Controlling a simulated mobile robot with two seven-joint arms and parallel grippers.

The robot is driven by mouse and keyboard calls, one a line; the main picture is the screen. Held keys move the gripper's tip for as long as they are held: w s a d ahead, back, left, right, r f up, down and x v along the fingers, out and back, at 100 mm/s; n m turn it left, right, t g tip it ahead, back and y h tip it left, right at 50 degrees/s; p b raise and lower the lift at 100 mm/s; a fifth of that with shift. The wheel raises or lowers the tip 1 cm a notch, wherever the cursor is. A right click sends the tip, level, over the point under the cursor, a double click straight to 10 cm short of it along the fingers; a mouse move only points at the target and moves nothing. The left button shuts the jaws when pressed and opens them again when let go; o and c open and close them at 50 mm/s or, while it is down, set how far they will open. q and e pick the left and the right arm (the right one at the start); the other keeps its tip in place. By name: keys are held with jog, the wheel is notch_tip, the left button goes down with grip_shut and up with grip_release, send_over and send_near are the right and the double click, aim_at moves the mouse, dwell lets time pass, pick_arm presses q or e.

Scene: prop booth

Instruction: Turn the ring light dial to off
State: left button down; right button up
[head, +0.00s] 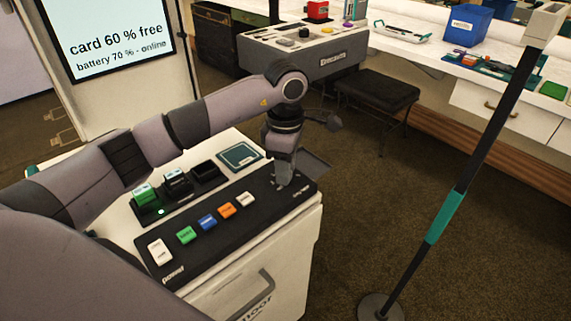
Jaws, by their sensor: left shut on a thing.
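My left gripper (283,182) points down at the right end of the black control panel (228,236), on top of a white cabinet. It is shut on a small knob there, which appears to be the ring light dial. The fingers mostly hide the knob, so I cannot read its setting. Small lettering beside it on the panel is too small to read. My right gripper is not in view.
White (160,251), green (186,235), blue (208,222) and orange (227,210) buttons line the panel. Behind are card slots (206,171) and a screen (112,33). A black pole (462,180) stands right; a black stool (378,90) stands behind. Carpet between is clear.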

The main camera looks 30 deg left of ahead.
pick_arm(q)
jog(key=n, duration=0.3)
jog(key=shift+r+n+p, duration=0.1)
jog(key=shift+n+p, duration=0.25)
jog(key=shift+n, duration=0.05)
jog(key=n+p, duration=0.1)
jog(key=n, duration=0.3)
jog(key=shift+n, duration=0.3)
jog(key=n+p, duration=0.1)
jog(key=n, duration=0.2)
jog(key=shift+n, duration=0.3)
jog(key=n, duration=0.3)
jog(key=shift+n+p, duration=0.3)
jog(key=shift+p, duration=0.1)
jog(key=n, duration=0.2)
jog(key=shift+n+p, duration=0.4)
jog(key=n+p, duration=0.1)
jog(key=n, duration=0.3)
jog(key=shift+r+p, duration=0.1)
jog(key=shift+p, duration=0.2)
jog(key=n+p, duration=0.1)
jog(key=n, duration=0.2)
jog(key=shift+w+n+p, duration=0.1)
jog(key=shift+n+p, duration=0.7)
jog(key=shift+n, duration=1.2)
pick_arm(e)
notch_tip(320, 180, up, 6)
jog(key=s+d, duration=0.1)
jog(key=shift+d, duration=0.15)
